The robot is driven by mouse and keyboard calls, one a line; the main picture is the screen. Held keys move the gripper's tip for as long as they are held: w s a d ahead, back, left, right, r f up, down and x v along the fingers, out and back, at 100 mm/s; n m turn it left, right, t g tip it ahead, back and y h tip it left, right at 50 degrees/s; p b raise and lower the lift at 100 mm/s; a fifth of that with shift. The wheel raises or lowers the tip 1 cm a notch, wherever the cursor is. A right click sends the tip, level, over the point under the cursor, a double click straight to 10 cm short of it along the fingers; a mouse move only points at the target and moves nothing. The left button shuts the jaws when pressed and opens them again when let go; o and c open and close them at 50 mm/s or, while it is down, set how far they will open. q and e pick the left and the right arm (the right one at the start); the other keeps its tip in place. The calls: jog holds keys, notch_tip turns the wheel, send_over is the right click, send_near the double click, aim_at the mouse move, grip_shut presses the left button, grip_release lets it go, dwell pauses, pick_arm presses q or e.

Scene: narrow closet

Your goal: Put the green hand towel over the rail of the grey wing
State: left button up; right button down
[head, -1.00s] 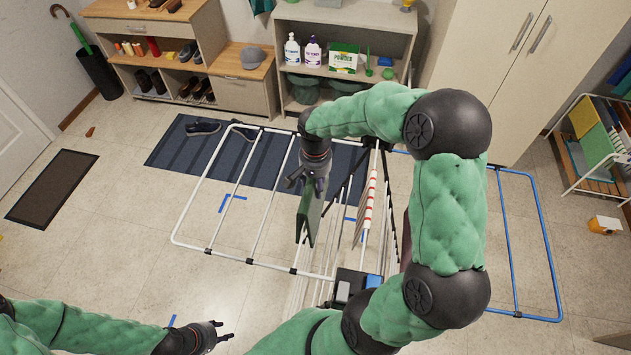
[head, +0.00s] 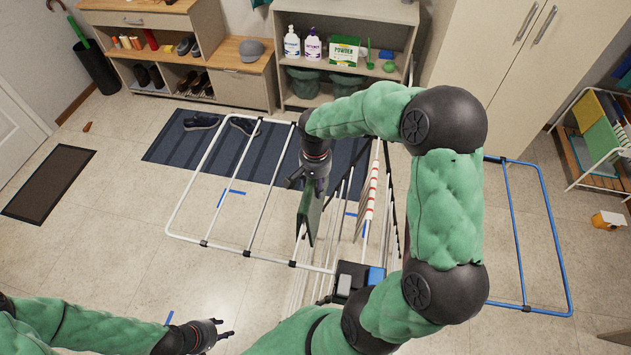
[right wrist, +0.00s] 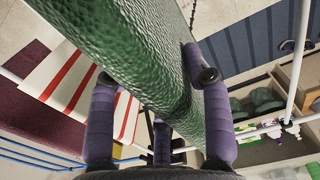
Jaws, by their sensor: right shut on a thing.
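The green hand towel (head: 309,216) hangs folded from my right gripper (head: 311,187), which is shut on it above the drying rack. In the right wrist view the towel (right wrist: 135,60) passes between the purple fingers (right wrist: 160,90). The rack's light grey-white wing (head: 217,246) spreads to the left, with several cross rails. The towel hangs near this wing's inner end, beside the rack's middle; I cannot tell whether it touches a rail. My left gripper (head: 224,329) is open and empty at the lower left, apart from the rack.
The blue wing (head: 516,229) spreads to the right behind my right arm. A red-and-white striped cloth (head: 369,198) hangs in the rack's middle. A dark striped mat (head: 173,152) with shoes lies behind.

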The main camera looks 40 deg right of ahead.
jog(key=shift+f+b, duration=1.7)
jog(key=shift+f, duration=0.6)
jog(key=shift+c, duration=2.3)
grip_release()
notch_tip(320, 180, up, 12)
jog(key=shift+f, duration=0.1)
